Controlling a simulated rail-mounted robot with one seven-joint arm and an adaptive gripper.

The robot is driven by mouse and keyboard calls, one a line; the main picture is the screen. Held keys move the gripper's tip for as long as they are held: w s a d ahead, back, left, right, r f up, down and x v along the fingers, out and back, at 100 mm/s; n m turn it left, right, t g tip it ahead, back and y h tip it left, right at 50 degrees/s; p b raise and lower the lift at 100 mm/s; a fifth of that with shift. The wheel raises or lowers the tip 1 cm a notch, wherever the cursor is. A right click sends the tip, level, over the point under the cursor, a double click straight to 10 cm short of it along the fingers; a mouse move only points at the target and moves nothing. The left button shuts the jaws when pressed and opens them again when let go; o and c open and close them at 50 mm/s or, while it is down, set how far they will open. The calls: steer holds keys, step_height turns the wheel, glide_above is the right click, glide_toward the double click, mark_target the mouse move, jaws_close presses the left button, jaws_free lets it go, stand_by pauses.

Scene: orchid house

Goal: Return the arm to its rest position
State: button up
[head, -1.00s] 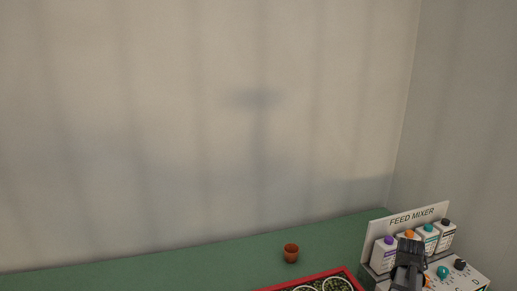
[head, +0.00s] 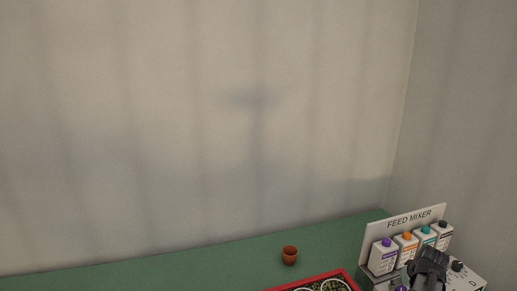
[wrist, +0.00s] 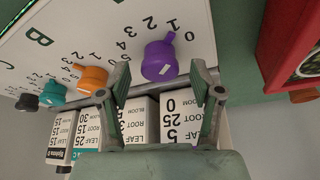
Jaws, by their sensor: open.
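My gripper (head: 428,266) is at the lower right of the head view, in front of the feed mixer (head: 408,218) and hiding part of its panel. In the wrist view my gripper (wrist: 161,78) shows two green-grey fingers spread apart with nothing held between them. The purple knob (wrist: 160,60) appears between and beyond the fingertips. I cannot tell whether a finger touches it. The orange knob (wrist: 92,80), teal knob (wrist: 52,93) and black knob (wrist: 27,102) line the panel to the left.
Several labelled bottles stand along the mixer, including a purple-capped one (head: 383,257). A red tray (head: 348,277) with round pots and a small terracotta pot (head: 289,256) are on the green bench (head: 200,268). The bench's left part is clear.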

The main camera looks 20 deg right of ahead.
steer(key=shift+d+n+t+y+p, duration=0.1)
steer(key=shift+n+t+y+p, duration=0.3)
steer(key=shift+n, duration=0.9)
steer(key=shift+w+f+b, duration=0.15)
steer(key=shift+b, duration=0.25)
